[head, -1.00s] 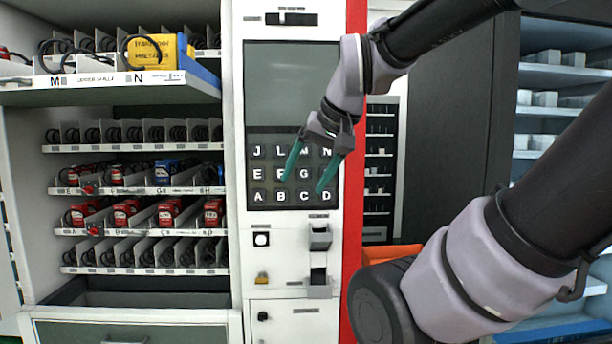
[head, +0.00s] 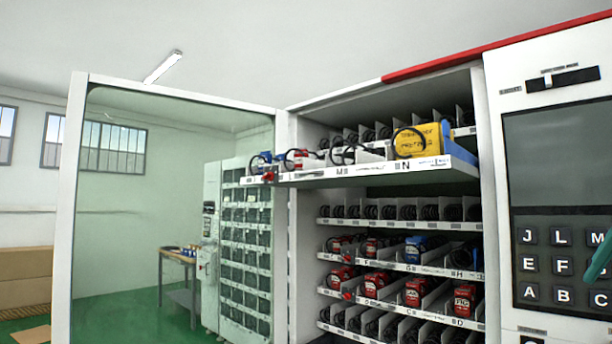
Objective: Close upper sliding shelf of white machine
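The white vending machine (head: 497,190) stands at the right of the head view with its glass door (head: 75,200) swung open to the left. Its upper sliding shelf (head: 375,176) is pulled out well past the shelves below. On that shelf are a yellow item (head: 423,140) by the N label and smaller blue and red items (head: 297,159) toward the left end. Only a teal fingertip of my gripper (head: 601,259) shows at the right edge, in front of the keypad and apart from the shelf. The rest of the gripper is out of frame, so its opening is hidden.
Lower shelves (head: 395,223) with red and blue items sit inside the cabinet. The open door stands left of the pulled-out shelf. Cardboard boxes (head: 27,276) lie at the far left.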

